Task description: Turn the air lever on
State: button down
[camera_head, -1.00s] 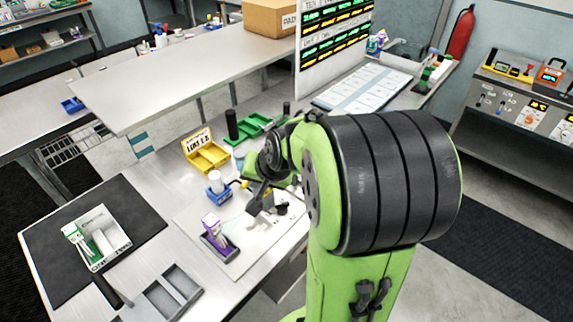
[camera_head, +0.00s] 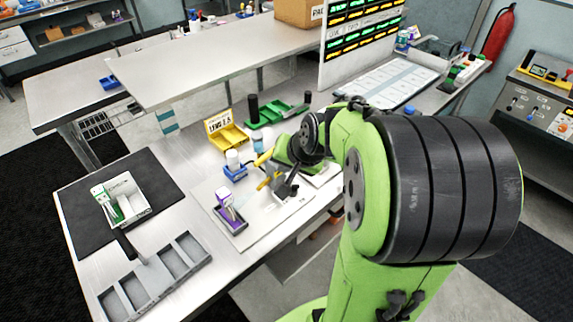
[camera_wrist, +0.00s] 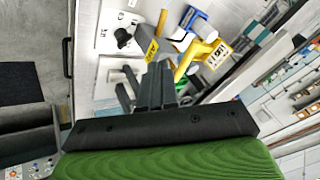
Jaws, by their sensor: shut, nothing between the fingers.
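A small yellow tag (camera_wrist: 152,50) is near the fingertips. In the head view the yellow handle (camera_head: 265,183) is just left of my gripper (camera_head: 287,187), over the light plate on the bench. My gripper is shut and empty. Whether its fingers touch the handle I cannot tell. My arm hides part of the plate in the head view.
A purple holder (camera_head: 231,218) stands left of my gripper, and a blue holder (camera_head: 235,172) stands behind it. A yellow bin (camera_head: 228,135) and a green tray (camera_head: 275,118) are farther back. A grey tray (camera_head: 155,278) lies at the front left. The bench's front edge runs below my arm.

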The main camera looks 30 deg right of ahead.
jog(key=s+a+r+p, duration=0.1)
jog(key=s+a+r, duration=0.1)
jog(key=r, duration=0.4)
jog(key=shift+s+r, duration=0.35)
jog(key=shift+s, duration=0.15)
jog(key=shift+s, duration=0.1)
jog(key=s+a+n+g, duration=0.1)
jog(key=s+a+n, duration=0.8)
jog(key=s, duration=0.4)
jog(key=shift+s+a+f, duration=0.15)
jog(key=shift+s+a, duration=0.05)
jog(key=shift+a, duration=0.3)
